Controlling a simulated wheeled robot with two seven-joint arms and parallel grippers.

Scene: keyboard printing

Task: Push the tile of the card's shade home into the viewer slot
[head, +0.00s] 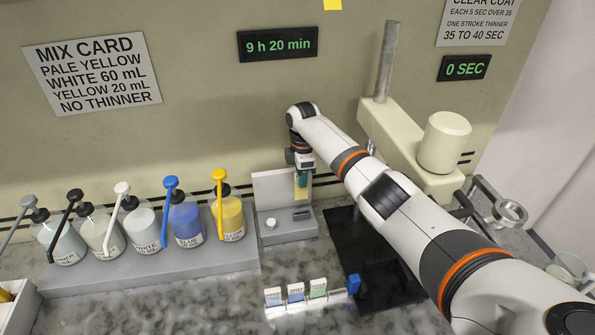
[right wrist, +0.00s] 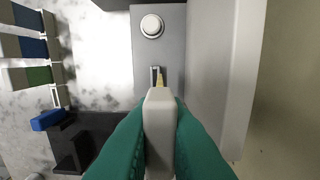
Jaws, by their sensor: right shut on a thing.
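The mix card (head: 92,72) on the wall reads pale yellow. My right gripper (head: 302,180) is over the viewer (head: 286,228), a grey base with a pale upright back plate (head: 272,188). In the right wrist view its teal fingers (right wrist: 159,128) are shut on a tile (right wrist: 159,132), seen nearly edge-on, white with a yellowish tip. The tip points to the viewer slot (right wrist: 154,73) and overlaps its near end in the picture. I cannot tell whether it has entered the slot. The tile's face is mostly hidden. My left gripper is not in view.
A tile rack (head: 297,308) holds several tiles in front of the viewer, with a blue block (head: 353,284) beside it. Several pump bottles stand on a grey shelf (head: 150,270) to the left. The viewer has a round white knob (right wrist: 152,26). A black mat (head: 345,235) lies to the right.

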